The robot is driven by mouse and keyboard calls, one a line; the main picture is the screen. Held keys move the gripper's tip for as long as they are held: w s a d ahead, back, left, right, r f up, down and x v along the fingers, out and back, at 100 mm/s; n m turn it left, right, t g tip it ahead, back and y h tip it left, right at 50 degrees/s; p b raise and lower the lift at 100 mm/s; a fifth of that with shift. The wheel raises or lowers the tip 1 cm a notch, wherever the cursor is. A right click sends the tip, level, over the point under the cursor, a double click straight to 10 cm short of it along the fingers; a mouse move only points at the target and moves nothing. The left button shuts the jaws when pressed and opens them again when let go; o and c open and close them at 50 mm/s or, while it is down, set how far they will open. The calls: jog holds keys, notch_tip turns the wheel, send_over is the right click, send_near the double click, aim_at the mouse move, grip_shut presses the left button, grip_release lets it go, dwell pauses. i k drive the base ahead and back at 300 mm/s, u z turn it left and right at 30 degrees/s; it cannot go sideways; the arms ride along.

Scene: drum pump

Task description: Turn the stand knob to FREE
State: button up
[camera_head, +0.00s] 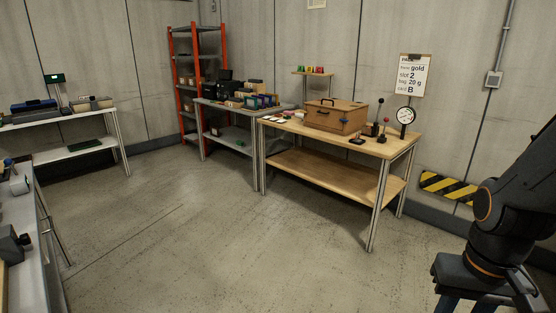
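No stand knob marked FREE can be made out with certainty at this distance. On the wooden bench (335,147), a small blue knob-like part (344,121) shows in front of the right side of a brown wooden case (333,117). To its right stand a small dark stand with a red top (357,138), upright rods with a black ball (380,101) and a red ball (386,120), and a round white dial gauge (405,115). No lettering on a knob is readable. My arm (497,205) is at the far right, well apart from the bench. My gripper's fingertips cannot be seen.
A clipboard card (414,75) hangs on the wall behind the bench. A grey table (235,106) with goods and a red-framed shelf (183,85) stand further back. Other tables line the left, one white (70,117). The middle floor (190,225) is clear.

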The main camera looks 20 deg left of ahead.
aim_at(24, 239)
jog(key=u, duration=0.55)
jog(key=i, duration=1)
jog(key=u, duration=1.85)
jog(key=i, duration=0.85)
jog(key=u, duration=0.7)
jog(key=i, duration=0.5)
